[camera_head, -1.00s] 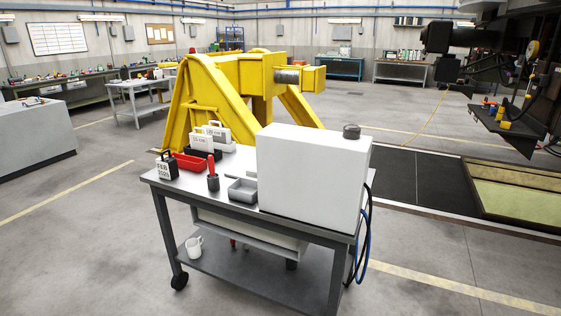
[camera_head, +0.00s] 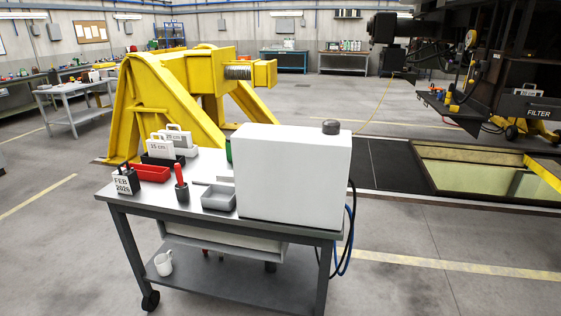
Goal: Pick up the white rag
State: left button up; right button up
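I cannot make out a white rag anywhere in the head view. A grey wheeled cart (camera_head: 175,205) stands in front of me. On its top are a large white box (camera_head: 290,178), a red tray (camera_head: 150,173), a small grey tray (camera_head: 218,198), a red-handled tool in a dark holder (camera_head: 181,184) and a block marked FEB 2026 (camera_head: 125,181). White blocks with handles (camera_head: 168,145) stand behind the red tray. A white mug (camera_head: 163,263) sits on the lower shelf. Neither of my grippers is in view.
A yellow lifting stand (camera_head: 150,100) is behind the cart. A sunken pit (camera_head: 470,175) with dark plates beside it lies to the right. Grey tables (camera_head: 75,112) stand at the back left. The floor (camera_head: 440,285) at the front right is clear.

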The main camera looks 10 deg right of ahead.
aim_at(226, 175)
jog(key=i+j+z, duration=0.25)
jog(key=j, duration=0.3)
jog(key=j+z, duration=0.25)
jog(key=j, duration=0.3)
jog(key=j+z, duration=0.2)
jog(key=j, duration=0.4)
jog(key=i+z, duration=0.15)
jog(key=i, duration=0.3)
